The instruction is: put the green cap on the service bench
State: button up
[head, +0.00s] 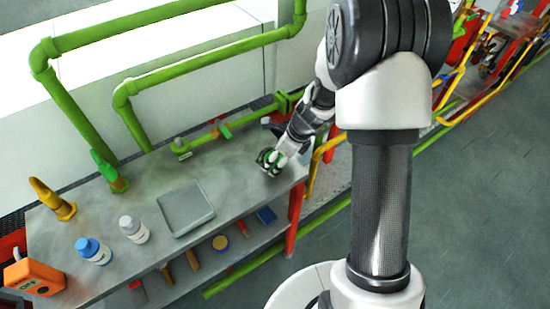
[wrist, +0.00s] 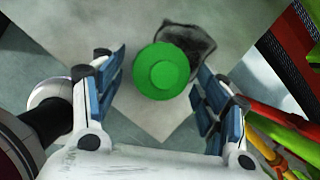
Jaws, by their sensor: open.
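The green cap (wrist: 163,72) is round with a raised centre. In the wrist view it shows between the two fingers of my gripper (wrist: 160,82), with a gap on each side. My gripper is open, and its blue pads do not touch the cap. In the head view my gripper (head: 271,162) is low over the right end of the grey service bench (head: 228,165), and a little green shows at its fingers. The cap seems to rest on the bench top; its underside is hidden.
A dark patch, perhaps a rag (wrist: 196,42), lies beside the cap. A grey tray (head: 186,209), a blue-capped bottle (head: 93,251), a white-capped bottle (head: 133,230) and an orange box (head: 35,277) stand further left. Green pipes (head: 130,120) run behind. Bare bench separates tray and gripper.

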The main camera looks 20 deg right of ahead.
jog(key=s+r+n+p, duration=0.2)
jog(key=s+r+n, duration=0.1)
jog(key=r, duration=0.6)
jog(key=s+r+n+p, duration=0.2)
jog(key=s+r+n, duration=0.1)
jog(key=r, duration=0.6)
jog(key=s+a+r+n+h, duration=0.1)
jog(key=s+r+n, duration=0.4)
jog(key=s+n, duration=0.5)
jog(key=s+r+n+t+h, duration=0.1)
jog(key=s+r+n+h, duration=0.1)
jog(key=s+r+n, duration=0.4)
jog(key=s+n, duration=0.4)
jog(key=shift+s+a+t, duration=0.3)
jog(key=shift+a, duration=0.05)
jog(key=shift+a, duration=0.1)
